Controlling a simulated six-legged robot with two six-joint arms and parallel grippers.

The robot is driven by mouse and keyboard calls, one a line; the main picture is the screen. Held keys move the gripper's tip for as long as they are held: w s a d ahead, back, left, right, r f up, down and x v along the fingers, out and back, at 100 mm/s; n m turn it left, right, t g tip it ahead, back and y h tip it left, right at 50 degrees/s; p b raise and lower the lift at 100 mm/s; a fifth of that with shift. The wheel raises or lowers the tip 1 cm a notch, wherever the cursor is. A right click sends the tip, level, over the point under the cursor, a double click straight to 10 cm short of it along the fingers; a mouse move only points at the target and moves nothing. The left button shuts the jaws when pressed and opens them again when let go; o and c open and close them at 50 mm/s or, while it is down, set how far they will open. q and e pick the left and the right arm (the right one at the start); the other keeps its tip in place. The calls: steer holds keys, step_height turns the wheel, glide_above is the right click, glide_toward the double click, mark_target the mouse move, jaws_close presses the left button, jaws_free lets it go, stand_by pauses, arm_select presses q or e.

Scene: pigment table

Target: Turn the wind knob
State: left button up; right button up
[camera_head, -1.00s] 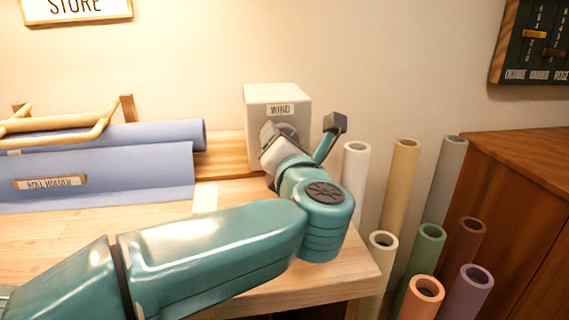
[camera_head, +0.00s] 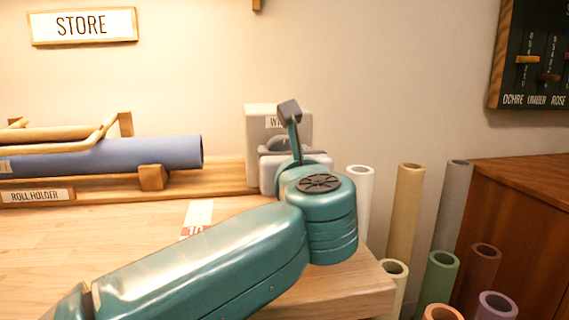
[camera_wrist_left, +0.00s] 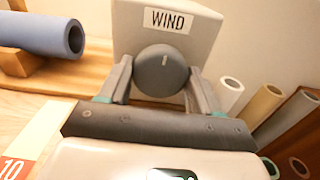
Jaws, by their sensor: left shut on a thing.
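The wind knob (camera_wrist_left: 158,78) is a round dark grey dial with a short pale mark near its upper middle. It sits on the front of a light grey box (camera_head: 256,130) with a WIND label, which also shows in the left wrist view (camera_wrist_left: 205,40). My left gripper (camera_wrist_left: 161,80) has one finger on each side of the knob and is shut on it. In the head view my left gripper (camera_head: 285,150) and wrist mostly hide the knob. My right gripper is not in view.
A blue roll (camera_head: 150,155) lies in the wooden roll holder (camera_head: 90,188) left of the box. A red-and-white strip (camera_head: 197,218) lies on the wooden table (camera_head: 130,235). Several coloured tubes (camera_head: 405,210) stand right of the table, beside a brown cabinet (camera_head: 520,185).

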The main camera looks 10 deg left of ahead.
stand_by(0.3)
arm_select(q)
steer(key=o, duration=1.1)
steer(key=shift+c, duration=0.2)
